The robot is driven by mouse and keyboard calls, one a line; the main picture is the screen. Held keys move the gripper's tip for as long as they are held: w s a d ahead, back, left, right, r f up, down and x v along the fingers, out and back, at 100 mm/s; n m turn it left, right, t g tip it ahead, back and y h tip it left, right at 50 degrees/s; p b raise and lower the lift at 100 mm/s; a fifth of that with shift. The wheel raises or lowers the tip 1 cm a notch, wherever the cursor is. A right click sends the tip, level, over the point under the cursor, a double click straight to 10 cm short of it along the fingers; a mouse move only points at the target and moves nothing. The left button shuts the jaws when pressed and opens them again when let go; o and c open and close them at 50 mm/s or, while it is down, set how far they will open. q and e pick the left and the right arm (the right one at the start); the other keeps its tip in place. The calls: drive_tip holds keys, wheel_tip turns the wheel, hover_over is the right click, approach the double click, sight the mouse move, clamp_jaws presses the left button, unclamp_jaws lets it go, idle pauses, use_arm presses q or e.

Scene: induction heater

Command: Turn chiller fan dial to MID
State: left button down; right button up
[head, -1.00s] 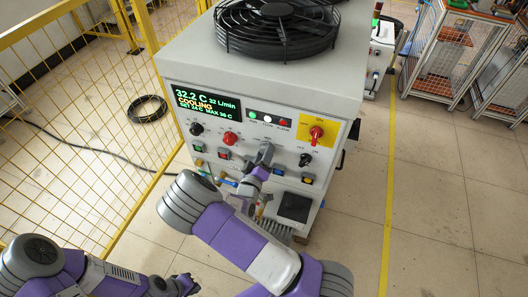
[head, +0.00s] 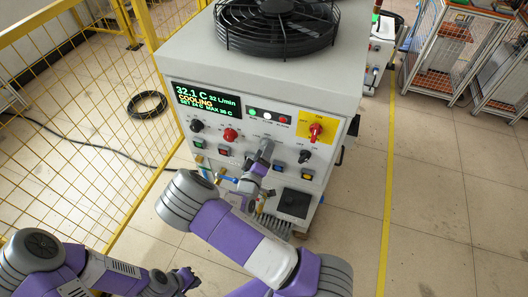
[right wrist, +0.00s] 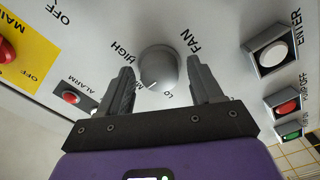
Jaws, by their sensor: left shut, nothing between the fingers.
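The chiller (head: 250,130) is a white box with a control panel facing me. Its grey fan dial (right wrist: 159,66) sits between the fingers of my right gripper (right wrist: 160,64) in the right wrist view. These fingers are open, with a gap on each side of the dial. The dial's white mark points down-left in this view, toward the partly hidden label between HIGH and LO. In the head view the dial is hard to separate from my right gripper. My left gripper (head: 188,281) is shut and empty, low and away from the panel.
A red dial (head: 230,135), a black dial (head: 197,125) and a red switch on a yellow plate (head: 316,129) are on the panel. Lit buttons and hoses sit below.

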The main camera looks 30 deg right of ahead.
drive_tip(key=shift+o, duration=0.4)
drive_tip(key=v, duration=0.7)
drive_tip(key=shift+s+a+p, duration=0.2)
drive_tip(key=shift+s+p, duration=0.05)
drive_tip(key=shift+p, duration=0.15)
drive_tip(key=s+a+f+m+g+y, duration=0.1)
drive_tip(key=s+f+g+y, duration=0.25)
drive_tip(key=f, duration=0.55)
drive_tip(key=s+a+f+m+g+y, duration=0.1)
drive_tip(key=s+f+g+y, duration=0.3)
drive_tip(key=f, duration=0.5)
drive_tip(key=s+a+m+g+y, duration=0.3)
drive_tip(key=s+a+y, duration=0.6)
drive_tip(key=a, duration=0.3)
drive_tip(key=shift+s+y, duration=0.3)
drive_tip(key=shift+y, duration=0.45)
